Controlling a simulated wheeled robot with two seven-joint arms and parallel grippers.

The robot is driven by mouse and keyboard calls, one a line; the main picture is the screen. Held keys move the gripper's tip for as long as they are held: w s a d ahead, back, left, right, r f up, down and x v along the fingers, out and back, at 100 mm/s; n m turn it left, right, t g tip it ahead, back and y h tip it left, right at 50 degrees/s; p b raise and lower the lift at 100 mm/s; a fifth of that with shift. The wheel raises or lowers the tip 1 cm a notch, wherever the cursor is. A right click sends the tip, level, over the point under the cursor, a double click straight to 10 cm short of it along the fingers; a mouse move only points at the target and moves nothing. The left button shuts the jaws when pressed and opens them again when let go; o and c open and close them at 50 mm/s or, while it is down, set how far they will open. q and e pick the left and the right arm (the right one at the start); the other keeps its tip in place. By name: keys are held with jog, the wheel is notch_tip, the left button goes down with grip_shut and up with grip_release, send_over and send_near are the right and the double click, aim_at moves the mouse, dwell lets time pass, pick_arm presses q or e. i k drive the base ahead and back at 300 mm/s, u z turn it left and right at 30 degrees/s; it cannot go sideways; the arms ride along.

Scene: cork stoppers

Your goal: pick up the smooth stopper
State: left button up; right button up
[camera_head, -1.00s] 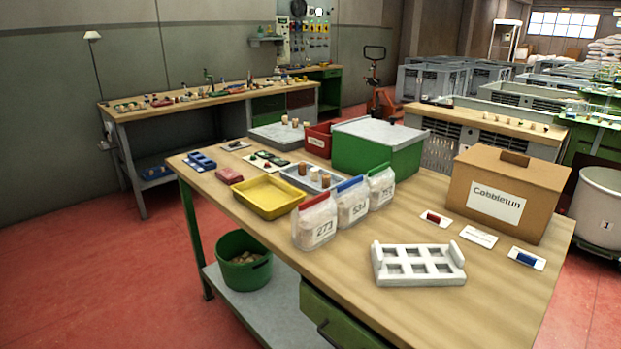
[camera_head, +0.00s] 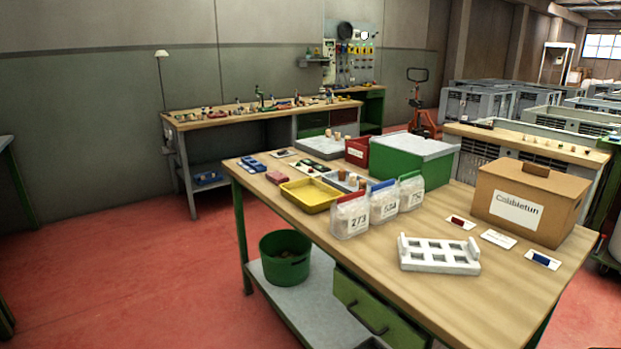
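Several small cork stoppers (camera_head: 352,178) stand in a grey tray (camera_head: 330,177) on the wooden workbench, behind the numbered bags. Two more light stoppers (camera_head: 337,136) stand on a grey box top (camera_head: 318,146) at the bench's far end. They are too small here to tell which one is smooth. Neither of my grippers shows in the view.
The workbench (camera_head: 480,300) also holds a yellow tray (camera_head: 311,196), bags (camera_head: 350,214), a green bin (camera_head: 405,165), a white six-slot rack (camera_head: 440,256) and a cardboard box (camera_head: 525,205). A green bucket (camera_head: 285,262) sits on its lower shelf. Red floor at left is open.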

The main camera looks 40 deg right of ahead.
aim_at(352, 177)
jog(key=u, duration=0.3)
jog(key=i, duration=1.65)
jog(key=z, duration=1.05)
jog(key=i, duration=1)
jog(key=z, duration=0.95)
